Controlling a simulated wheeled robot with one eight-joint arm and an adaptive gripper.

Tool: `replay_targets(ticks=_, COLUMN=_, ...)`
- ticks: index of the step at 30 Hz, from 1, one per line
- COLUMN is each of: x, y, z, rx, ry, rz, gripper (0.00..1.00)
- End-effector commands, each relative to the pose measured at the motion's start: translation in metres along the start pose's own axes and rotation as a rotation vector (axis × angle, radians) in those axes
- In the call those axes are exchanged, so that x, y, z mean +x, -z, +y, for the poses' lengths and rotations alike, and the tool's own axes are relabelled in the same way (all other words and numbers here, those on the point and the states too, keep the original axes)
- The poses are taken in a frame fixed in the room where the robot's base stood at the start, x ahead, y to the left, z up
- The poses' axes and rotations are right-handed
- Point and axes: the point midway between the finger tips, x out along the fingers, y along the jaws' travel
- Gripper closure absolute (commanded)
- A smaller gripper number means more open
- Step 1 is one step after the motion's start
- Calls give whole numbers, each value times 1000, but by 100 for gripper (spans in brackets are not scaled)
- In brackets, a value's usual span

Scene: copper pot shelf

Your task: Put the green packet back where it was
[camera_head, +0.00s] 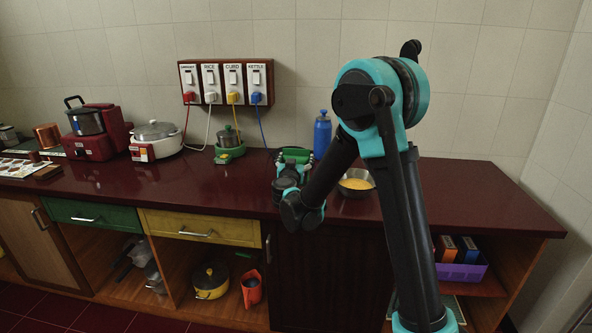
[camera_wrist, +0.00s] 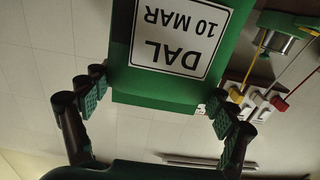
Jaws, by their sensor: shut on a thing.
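The green packet (camera_wrist: 190,95) carries a white label reading "DAL 10 MAR", upside down in the wrist view. My gripper (camera_wrist: 158,108) is shut on it, with one finger at each side. In the head view the packet (camera_head: 296,155) shows as a small green patch above the red counter, partly hidden by my gripper (camera_head: 290,168). Whether it touches the counter is unclear. A purple crate (camera_head: 462,272) on the lower right shelf holds upright orange and blue packets; my arm hides the area to its left.
A blue bottle (camera_head: 322,135) and a steel bowl (camera_head: 356,186) of yellow food stand close to my gripper. A small pot on a green base (camera_head: 229,153) and a white cooker (camera_head: 155,145) stand left. The counter's right end (camera_head: 480,195) is clear.

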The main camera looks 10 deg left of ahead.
Motion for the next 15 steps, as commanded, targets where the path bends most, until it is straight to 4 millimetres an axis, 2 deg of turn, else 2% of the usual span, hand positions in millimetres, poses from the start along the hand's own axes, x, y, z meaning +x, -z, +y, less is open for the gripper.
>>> replay_targets(ticks=6, x=0, y=-12, z=0, rx=0, ry=0, rz=0, gripper=74)
replay_targets(ticks=15, x=0, y=-44, z=0, rx=0, ry=0, rz=0, gripper=74)
